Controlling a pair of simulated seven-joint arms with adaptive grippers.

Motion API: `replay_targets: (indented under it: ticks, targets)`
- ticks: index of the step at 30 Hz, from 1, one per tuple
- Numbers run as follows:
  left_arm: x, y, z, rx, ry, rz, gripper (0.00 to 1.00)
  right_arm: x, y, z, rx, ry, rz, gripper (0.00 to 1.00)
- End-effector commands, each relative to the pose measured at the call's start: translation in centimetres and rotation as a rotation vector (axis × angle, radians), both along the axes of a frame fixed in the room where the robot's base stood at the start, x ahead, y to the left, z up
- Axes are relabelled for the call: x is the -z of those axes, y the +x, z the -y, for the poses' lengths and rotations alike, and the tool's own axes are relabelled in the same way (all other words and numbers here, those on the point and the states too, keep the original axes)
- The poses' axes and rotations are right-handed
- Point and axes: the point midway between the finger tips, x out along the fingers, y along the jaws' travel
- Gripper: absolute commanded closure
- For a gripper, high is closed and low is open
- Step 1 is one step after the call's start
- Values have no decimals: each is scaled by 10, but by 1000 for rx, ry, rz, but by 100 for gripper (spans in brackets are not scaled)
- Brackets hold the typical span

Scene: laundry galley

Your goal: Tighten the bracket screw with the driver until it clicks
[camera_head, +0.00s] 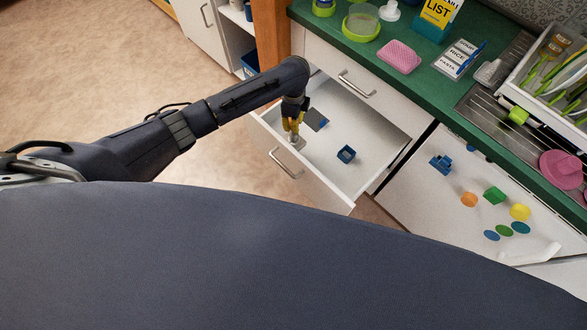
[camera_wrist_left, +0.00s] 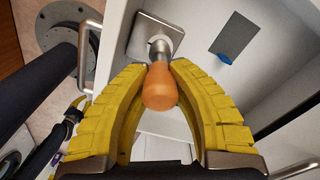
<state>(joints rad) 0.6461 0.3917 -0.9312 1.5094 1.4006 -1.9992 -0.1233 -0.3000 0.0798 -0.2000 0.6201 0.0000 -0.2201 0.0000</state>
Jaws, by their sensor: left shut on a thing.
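The driver (camera_wrist_left: 160,90) has an orange handle and a metal shank, seen end-on in the left wrist view. My left gripper (camera_wrist_left: 162,66) has yellow fingers shut on the driver, one on each side. The shank points at a square metal bracket plate (camera_wrist_left: 137,38) by the drawer wall; the screw is hidden behind it, and I cannot tell whether the tip touches it. In the head view my left gripper (camera_head: 291,126) is over the open drawer, near its front panel, with the plate (camera_head: 299,143) just below.
A green counter (camera_head: 424,82) behind carries a pink sponge (camera_head: 399,56) and a dish rack. Several coloured pieces are on the white front at right.

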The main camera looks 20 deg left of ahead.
Motion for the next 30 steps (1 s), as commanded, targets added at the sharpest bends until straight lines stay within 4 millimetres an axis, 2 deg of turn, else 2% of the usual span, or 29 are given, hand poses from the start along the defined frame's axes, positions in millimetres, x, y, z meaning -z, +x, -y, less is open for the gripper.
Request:
replay_targets:
  ticks: [8,9,15,24,30]
  targets:
    - [5,0,0,1,1,1,100,0,0,0,0,0,0,78]
    - [4,0,0,1,1,1,76,0,0,0,0,0,0,78]
    - [4,0,0,0,1,1,54,0,0,0,0,0,0,78]
    - [2,0,0,0,0,1,54,0,0,2,-1,-2,1,78]
    - [-20,2,-1,1,2,4,54,0,0,1,0,-1,0,78]
